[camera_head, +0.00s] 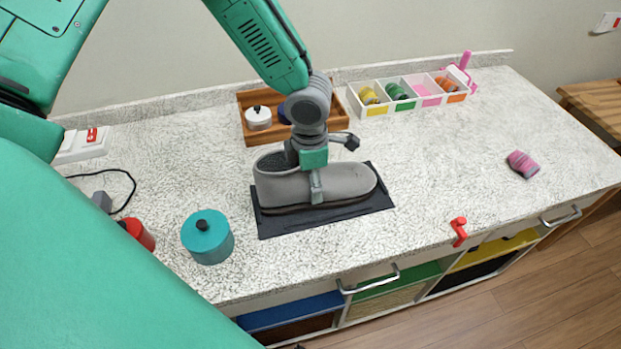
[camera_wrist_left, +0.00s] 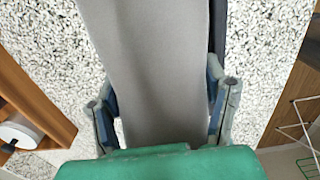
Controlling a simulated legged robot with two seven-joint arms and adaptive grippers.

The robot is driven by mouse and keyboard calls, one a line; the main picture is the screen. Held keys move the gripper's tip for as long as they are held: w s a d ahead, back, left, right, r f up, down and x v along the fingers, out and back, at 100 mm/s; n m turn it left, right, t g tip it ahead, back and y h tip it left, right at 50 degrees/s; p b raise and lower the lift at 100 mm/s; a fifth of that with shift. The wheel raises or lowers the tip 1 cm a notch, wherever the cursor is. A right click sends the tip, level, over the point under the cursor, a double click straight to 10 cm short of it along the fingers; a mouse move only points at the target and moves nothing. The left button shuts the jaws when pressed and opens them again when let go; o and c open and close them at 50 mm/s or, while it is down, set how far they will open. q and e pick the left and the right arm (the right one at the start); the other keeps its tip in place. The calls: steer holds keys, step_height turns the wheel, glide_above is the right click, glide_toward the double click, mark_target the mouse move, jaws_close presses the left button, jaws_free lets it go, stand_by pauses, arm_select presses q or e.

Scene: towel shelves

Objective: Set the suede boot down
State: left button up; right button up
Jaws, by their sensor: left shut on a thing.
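The grey suede boot (camera_head: 280,190) is upright over the black mat (camera_head: 376,208) on the speckled counter, its toe to the right and its dark-lined opening to the left. Whether its sole touches the mat or hovers just above it, I cannot tell. My left gripper (camera_head: 315,185) comes down from above and is shut across the middle of the boot. In the left wrist view the boot (camera_wrist_left: 150,70) runs between the two fingers (camera_wrist_left: 165,110), with a dark strip of mat at its right. My right gripper is not in view.
Behind the boot is a wooden tray (camera_head: 244,111) holding a white-lidded jar (camera_head: 258,118). A teal canister (camera_head: 208,238) and a red one (camera_head: 140,235) stand at left. A white divided box (camera_head: 378,111) is at the back. The counter right of the mat is mostly clear, with a pink roll (camera_head: 522,164).

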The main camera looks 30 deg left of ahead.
arm_select(q)
steer(key=o, duration=1.6)
steer(key=shift+a+f, duration=0.1)
steer(key=shift+a, duration=0.2)
steer(key=shift+o, duration=0.2)
steer(key=shift+d, duration=0.45)
steer(key=shift+d+r, duration=0.35)
steer(key=shift+d, duration=0.15)
steer(key=r, duration=0.3)
steer(key=a+r, duration=0.1)
steer(key=r, duration=0.6)
steer(key=shift+a+r+p, duration=0.1)
steer(key=shift+a+p, duration=0.05)
steer(key=shift+p, duration=0.25)
steer(key=shift+d+r, duration=0.3)
steer(key=shift+r, duration=0.3)
steer(key=shift+d+r, duration=0.15)
steer(key=shift+d, duration=0.25)
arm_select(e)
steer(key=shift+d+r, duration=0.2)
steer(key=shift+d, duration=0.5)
arm_select(q)
steer(key=shift+a, duration=0.1)
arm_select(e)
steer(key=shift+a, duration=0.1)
